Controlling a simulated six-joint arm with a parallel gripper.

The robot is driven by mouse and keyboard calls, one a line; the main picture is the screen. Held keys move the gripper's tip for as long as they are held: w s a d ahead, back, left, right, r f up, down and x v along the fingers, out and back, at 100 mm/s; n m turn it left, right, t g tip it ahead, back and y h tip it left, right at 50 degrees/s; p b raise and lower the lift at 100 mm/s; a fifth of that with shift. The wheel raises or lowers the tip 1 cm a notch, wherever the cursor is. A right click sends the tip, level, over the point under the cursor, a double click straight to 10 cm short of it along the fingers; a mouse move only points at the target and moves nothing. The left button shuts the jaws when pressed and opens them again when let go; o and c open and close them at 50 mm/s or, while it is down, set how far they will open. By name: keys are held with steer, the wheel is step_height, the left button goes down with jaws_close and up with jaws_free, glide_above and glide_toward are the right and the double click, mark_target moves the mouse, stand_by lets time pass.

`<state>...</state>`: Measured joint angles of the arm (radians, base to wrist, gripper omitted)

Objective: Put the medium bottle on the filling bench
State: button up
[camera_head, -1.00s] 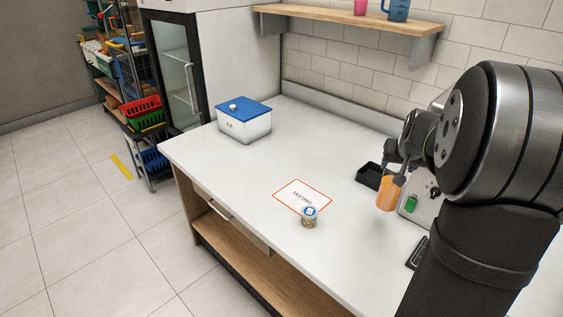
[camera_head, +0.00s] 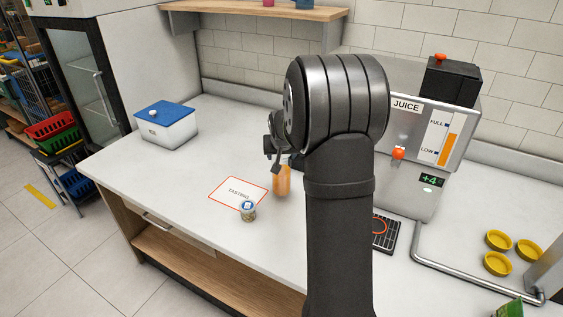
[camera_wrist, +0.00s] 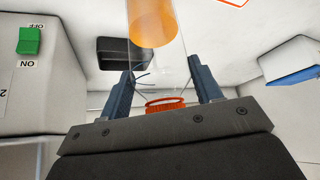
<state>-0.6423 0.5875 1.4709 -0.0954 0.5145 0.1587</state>
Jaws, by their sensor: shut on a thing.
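My gripper (camera_head: 277,163) is shut on a clear bottle with orange juice (camera_head: 283,182), over the white counter (camera_head: 190,165). The arm partly covers the gripper and the bottle's top. In the wrist view, my fingers (camera_wrist: 163,78) stand on either side of the bottle's clear upper part, with an orange-red ring (camera_wrist: 165,103) near the gripper and the orange juice (camera_wrist: 152,22) beyond. The bottle looks about upright, just right of the TASTING card (camera_head: 238,193). I cannot tell whether its base touches the counter. No label names the filling bench.
A small jar (camera_head: 248,210) with a blue-and-white lid stands at the card's front edge. A white box with a blue lid (camera_head: 166,123) is at the back left. The juice machine (camera_head: 405,145) stands right of my arm, with yellow rings (camera_head: 497,263) farther right. Counter left of the card is clear.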

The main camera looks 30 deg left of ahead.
steer(key=shift+f, duration=1.5)
steer(key=o, duration=1.6)
steer(key=shift+s+d+r, duration=0.1)
steer(key=shift+r, duration=0.3)
steer(key=v, duration=1.1)
steer(key=shift+s+d+r, duration=0.1)
